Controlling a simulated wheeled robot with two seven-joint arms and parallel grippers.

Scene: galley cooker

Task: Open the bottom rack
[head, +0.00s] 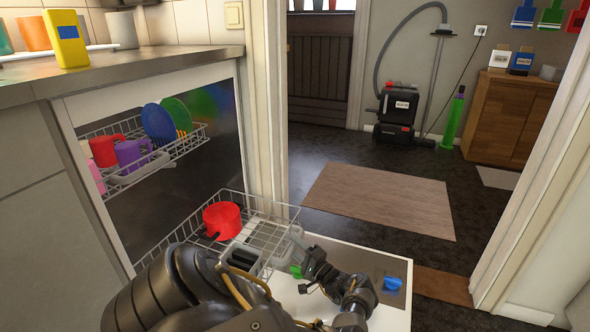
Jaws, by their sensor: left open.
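The bottom rack (262,207) is a wire basket in the dishwasher, and its front part reaches out over the lowered white door (385,308). A red pot (222,220) and a grey cutlery basket (240,259) stand in it. My left gripper (305,276) is open at the front right end of the rack, above the door. I cannot tell whether it touches the wire. My left arm hides the near side of the rack and part of the door. My right gripper is not in view.
The upper rack (190,139) holds cups and plates. A yellow box (65,40) stands on the counter (130,62) above. A blue piece (392,284) lies on the door's inner panel. The door frame is at right; a rug (380,198) lies on the floor beyond.

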